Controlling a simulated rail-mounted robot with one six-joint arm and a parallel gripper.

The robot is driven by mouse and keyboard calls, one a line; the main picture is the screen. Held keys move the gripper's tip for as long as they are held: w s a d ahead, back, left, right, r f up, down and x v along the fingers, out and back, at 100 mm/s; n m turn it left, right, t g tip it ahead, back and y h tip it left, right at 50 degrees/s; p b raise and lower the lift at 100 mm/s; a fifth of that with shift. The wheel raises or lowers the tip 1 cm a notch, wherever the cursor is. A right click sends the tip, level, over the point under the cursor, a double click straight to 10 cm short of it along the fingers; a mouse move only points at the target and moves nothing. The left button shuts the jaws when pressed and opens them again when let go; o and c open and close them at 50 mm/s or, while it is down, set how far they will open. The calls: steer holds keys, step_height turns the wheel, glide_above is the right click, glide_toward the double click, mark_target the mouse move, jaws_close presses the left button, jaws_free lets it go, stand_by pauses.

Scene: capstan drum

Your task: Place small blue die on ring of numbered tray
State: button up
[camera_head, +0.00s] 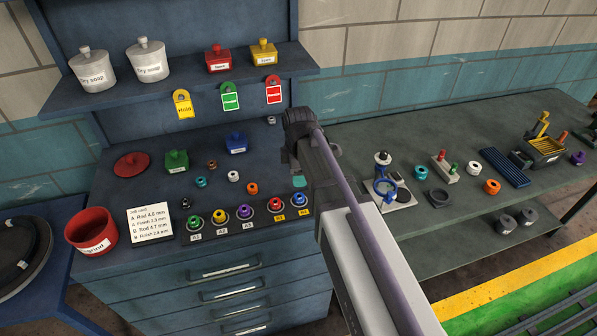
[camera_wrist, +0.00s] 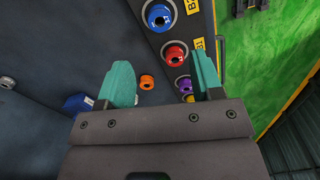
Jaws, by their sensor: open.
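The numbered tray (camera_head: 209,235) lies along the front edge of the blue workbench, with several labelled places and coloured dies in a row. A blue die (camera_head: 302,201) sits at its right end by the B2 label; it also shows at the top of the wrist view (camera_wrist: 158,15). A red die (camera_head: 275,204) is beside it at B1, then purple, yellow and green leftward. My gripper (camera_wrist: 163,75) is open and empty, its teal fingers above the bench and tray edge. In the head view my gripper (camera_head: 298,182) is mostly hidden by my own arm.
Loose on the bench are an orange ring (camera_head: 252,188), a white ring (camera_head: 233,176) and a teal ring (camera_head: 201,182). A blue box (camera_head: 236,146) stands behind them. A white fixture with a blue ring part (camera_head: 385,187) is on the right bench.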

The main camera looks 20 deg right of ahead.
step_height(320, 180, up, 2)
steer(key=shift+r+p, duration=0.25)
steer(key=shift+p, duration=0.2)
steer(key=s+m, duration=1.4)
steer(key=m, duration=0.2)
step_height(320, 180, down, 9)
steer(key=b, duration=0.9)
steer(key=shift+d, duration=0.15)
